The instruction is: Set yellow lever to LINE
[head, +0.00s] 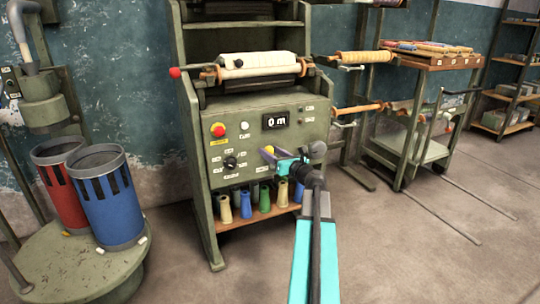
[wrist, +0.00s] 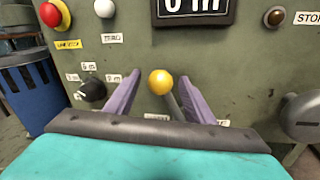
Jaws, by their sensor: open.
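The yellow lever (wrist: 160,83) has a round yellow knob and a grey stem that slopes down to the right from it. It stands on the front of a green machine panel (head: 240,140). In the head view its knob (head: 269,149) shows small beside my gripper (head: 275,155). In the wrist view my gripper (wrist: 158,76) is open, with one purple finger on each side of the knob and gaps between. The labels below the lever are partly hidden by my gripper, and I cannot read LINE on them.
The panel has a red button (head: 218,130), a display reading 0 m (head: 276,121), and a black selector knob (wrist: 92,90). A grey rounded part (wrist: 302,117) is close to the right finger. Coloured cones (head: 265,198) stand on a shelf below.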

